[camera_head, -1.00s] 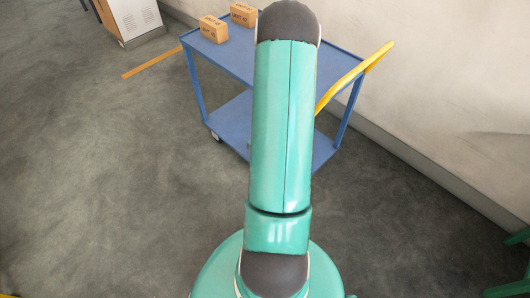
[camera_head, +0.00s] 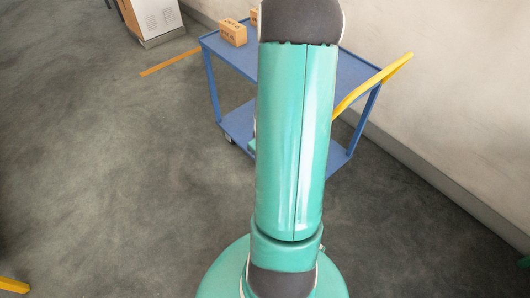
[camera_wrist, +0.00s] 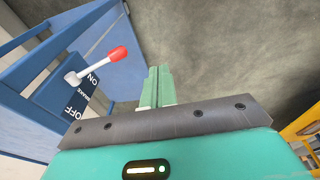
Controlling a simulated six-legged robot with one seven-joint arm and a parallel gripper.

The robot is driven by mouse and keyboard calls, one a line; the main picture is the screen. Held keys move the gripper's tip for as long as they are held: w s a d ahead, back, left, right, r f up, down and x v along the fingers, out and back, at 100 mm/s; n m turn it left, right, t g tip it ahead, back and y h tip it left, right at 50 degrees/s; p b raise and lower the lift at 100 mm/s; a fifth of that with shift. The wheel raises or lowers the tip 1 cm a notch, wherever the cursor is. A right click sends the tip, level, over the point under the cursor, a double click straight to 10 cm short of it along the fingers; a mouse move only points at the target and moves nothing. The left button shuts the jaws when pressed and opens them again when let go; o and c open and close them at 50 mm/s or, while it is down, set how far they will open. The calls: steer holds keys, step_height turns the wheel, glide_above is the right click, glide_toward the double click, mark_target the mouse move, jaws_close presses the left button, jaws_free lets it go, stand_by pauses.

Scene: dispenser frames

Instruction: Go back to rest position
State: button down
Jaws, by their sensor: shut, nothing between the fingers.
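My gripper (camera_wrist: 156,87) shows in the wrist view with its two green fingers together and nothing between them. The fingers are apart from the lever in the picture. In the head view my teal arm rises through the middle and hides part of the blue trolley (camera_head: 228,58). The gripper cannot be clearly made out in the head view.
The trolley has a yellow handle (camera_head: 375,83) and carries a cardboard box (camera_head: 232,33); a second box is mostly hidden behind my arm. A grey-white cabinet (camera_head: 158,18) stands at the back left. A wall runs along the right.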

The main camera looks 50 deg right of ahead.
stand_by(0.3)
steer(key=w+a+r+n+t, duration=0.1)
steer(key=w+a+r, duration=0.3)
steer(key=a+r, duration=0.4)
steer(key=w+a+r, duration=0.3)
steer(key=a+r, duration=0.3)
steer(key=r, duration=0.5)
steer(key=s+a+r+t, duration=0.1)
steer(key=s+a+r, duration=0.1)
steer(key=a+r, duration=0.2)
steer(key=s+a+r+n+t, duration=0.1)
steer(key=s+a+r, duration=0.2)
steer(key=a+r, duration=0.2)
steer(key=s+a+r+t+y, duration=0.1)
steer(key=s+a+r, duration=0.2)
steer(key=a, duration=0.6)
steer(key=shift+a+r, duration=0.2)
steer(key=shift+r, duration=0.75)
